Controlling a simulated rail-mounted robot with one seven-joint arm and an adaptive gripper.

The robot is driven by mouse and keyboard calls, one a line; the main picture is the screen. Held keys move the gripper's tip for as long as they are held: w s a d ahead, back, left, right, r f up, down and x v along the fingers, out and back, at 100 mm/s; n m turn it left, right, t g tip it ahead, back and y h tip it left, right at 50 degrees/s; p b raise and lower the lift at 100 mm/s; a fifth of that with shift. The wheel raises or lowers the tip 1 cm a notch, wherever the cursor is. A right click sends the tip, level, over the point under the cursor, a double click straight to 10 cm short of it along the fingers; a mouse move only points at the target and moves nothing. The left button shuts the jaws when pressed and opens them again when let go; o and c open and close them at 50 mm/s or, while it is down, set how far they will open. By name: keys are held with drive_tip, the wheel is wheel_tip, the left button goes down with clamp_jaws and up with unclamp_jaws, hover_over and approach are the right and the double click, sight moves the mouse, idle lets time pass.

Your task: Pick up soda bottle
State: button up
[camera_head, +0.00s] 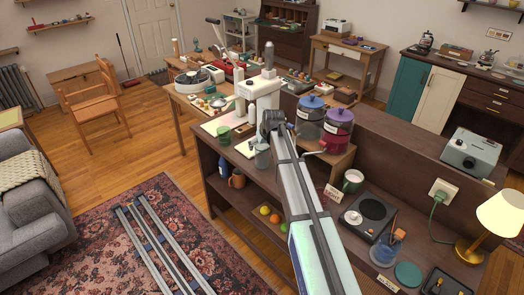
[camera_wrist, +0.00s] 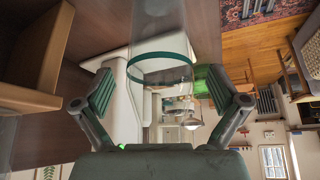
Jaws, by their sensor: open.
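I cannot make out a labelled soda bottle for certain. A clear, see-through vessel with a teal ring (camera_wrist: 160,40) reaches down from the top of the wrist view, which is upside down. My gripper (camera_wrist: 158,88) is open, its two ridged fingers spread to either side of the vessel's ringed end. Contact does not show. A clear jar-like vessel (camera_head: 262,157) near the shelf unit's edge in the head view is probably the same thing. My arm crosses in front there, and my fingers are not clear in that view. A dark blue bottle (camera_head: 223,166) stands on the lower shelf.
A mug (camera_head: 352,181) and hot plate (camera_head: 368,217) are nearer.

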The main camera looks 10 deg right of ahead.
drive_tip(key=shift+c, duration=0.4)
drive_tip(key=c, duration=1.6)
drive_tip(key=shift+r, duration=0.25)
